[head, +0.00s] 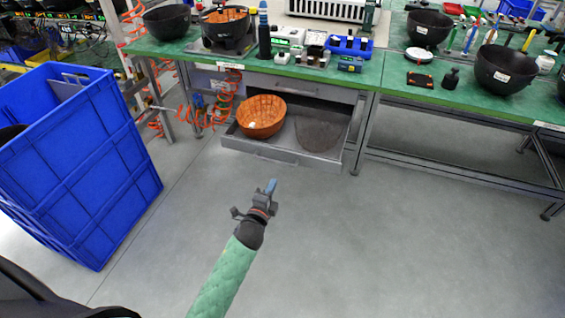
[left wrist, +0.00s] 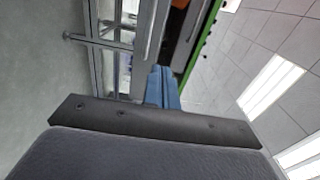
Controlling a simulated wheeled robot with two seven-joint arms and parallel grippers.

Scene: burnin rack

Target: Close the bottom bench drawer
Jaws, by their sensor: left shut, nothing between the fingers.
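The bottom bench drawer (head: 262,152) is pulled out from under the green-topped bench in the head view. It holds an orange-brown woven bowl (head: 261,116) on its left side and a dark mesh-like item (head: 318,133) on its right. My left gripper (head: 271,187) is in front of the drawer, lower in the picture and apart from its front panel. Its blue fingers are shut with nothing between them, and they also show in the left wrist view (left wrist: 162,88). My right gripper is in neither view.
A large blue crate (head: 95,165) stands on the floor at the left. The bench top (head: 395,88) carries black bowls, bottles and tools. Orange coiled hoses (head: 222,103) hang left of the drawer. The grey floor in front of the drawer and to the right is clear.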

